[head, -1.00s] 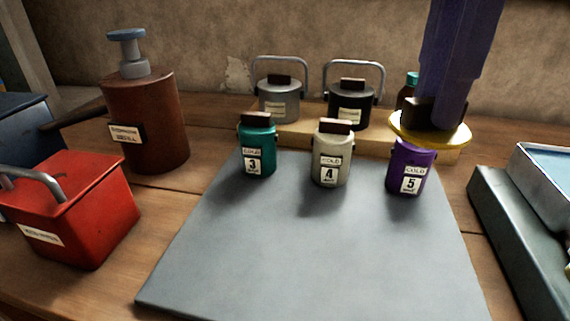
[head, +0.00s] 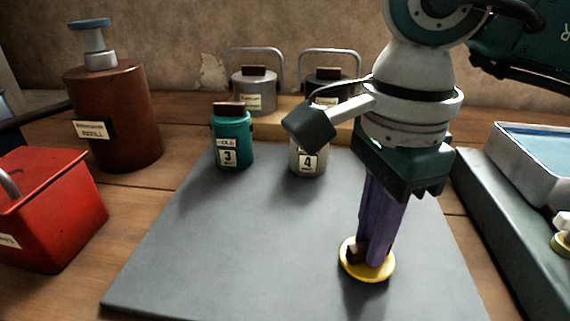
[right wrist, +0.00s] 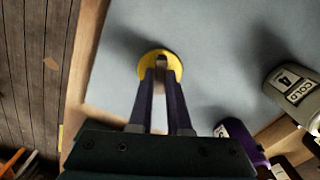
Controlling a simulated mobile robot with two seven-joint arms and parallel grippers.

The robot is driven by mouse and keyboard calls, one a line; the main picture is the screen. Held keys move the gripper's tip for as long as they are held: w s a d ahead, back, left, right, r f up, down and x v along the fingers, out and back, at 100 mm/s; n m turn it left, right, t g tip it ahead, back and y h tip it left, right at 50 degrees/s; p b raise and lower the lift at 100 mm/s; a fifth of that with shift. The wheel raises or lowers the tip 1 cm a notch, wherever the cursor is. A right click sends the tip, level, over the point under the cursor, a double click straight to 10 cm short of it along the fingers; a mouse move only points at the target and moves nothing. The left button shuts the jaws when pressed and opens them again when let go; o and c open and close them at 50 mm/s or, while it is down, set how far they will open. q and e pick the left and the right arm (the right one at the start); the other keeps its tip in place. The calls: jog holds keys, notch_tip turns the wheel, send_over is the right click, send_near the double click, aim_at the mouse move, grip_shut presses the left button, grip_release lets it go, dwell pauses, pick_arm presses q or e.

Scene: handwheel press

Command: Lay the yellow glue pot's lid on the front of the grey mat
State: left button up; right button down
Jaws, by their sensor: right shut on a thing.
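The yellow lid (head: 385,266) is a round disc with a dark brown knob (head: 356,252). It is over the front right part of the grey mat (head: 250,260) and also shows in the right wrist view (right wrist: 147,66). My right gripper (head: 366,252) points down and its purple fingers are shut on the knob. The lid looks level and low; I cannot tell whether it touches the mat. The yellow glue pot itself is not visible, and my right arm covers part of the back row. My left gripper is not in view.
A teal jar (head: 233,140) and a pale jar (head: 308,163) stand at the mat's back; a purple jar (right wrist: 240,138) shows in the wrist view. A red box (head: 50,215) stands left, a grey tray (head: 480,205) right. The mat's front left is clear.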

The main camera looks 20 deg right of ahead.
jog(key=shift+f, duration=0.2)
jog(key=c, duration=0.9)
grip_release()
jog(key=shift+r, duration=0.1)
jog(key=shift+o, duration=0.2)
jog(key=shift+r, duration=0.2)
notch_tip(320, 180, up, 12)
jog(key=shift+p, duration=0.45)
